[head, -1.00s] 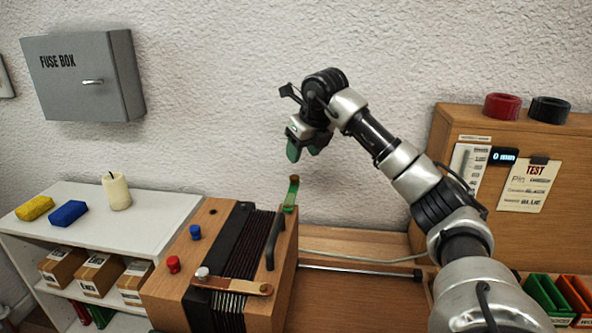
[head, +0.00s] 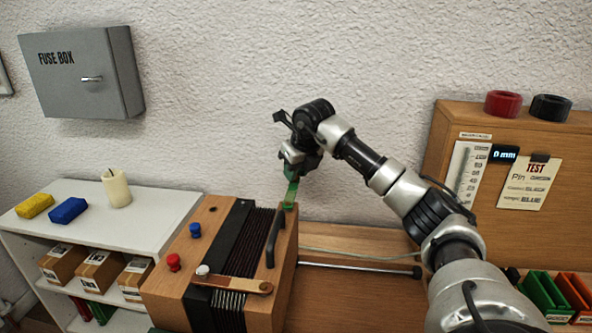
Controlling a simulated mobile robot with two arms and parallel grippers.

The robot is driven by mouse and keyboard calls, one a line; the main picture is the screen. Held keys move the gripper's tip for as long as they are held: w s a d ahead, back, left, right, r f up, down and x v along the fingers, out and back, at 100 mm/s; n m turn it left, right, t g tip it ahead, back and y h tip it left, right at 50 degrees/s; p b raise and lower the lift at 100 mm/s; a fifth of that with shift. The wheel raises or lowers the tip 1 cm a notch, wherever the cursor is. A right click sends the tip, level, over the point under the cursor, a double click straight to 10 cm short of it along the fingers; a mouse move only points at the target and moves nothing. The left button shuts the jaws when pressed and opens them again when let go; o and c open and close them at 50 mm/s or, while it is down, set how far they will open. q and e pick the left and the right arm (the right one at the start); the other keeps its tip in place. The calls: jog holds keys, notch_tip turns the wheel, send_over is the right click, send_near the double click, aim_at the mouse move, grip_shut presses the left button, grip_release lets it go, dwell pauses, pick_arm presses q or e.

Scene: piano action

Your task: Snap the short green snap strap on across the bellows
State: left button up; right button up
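The short green snap strap (head: 291,192) stands up from the back right corner of the wooden concertina box. Its upper end is hidden at my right gripper (head: 291,174), which has come down over it from above. I cannot tell whether the fingers are closed on the strap. The dark pleated bellows (head: 247,243) run across the box between its wooden ends. A brown strap (head: 240,284) lies across the front of the bellows, with a pale stud (head: 202,271) at its left end. My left gripper is out of view.
A blue knob (head: 195,230) and a red knob (head: 173,262) stand on the box's left end. A black handle (head: 272,243) rises on the right end. A metal rod (head: 360,270) lies on the bench to the right. A white shelf (head: 150,212) is at left.

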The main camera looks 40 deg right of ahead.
grip_shut()
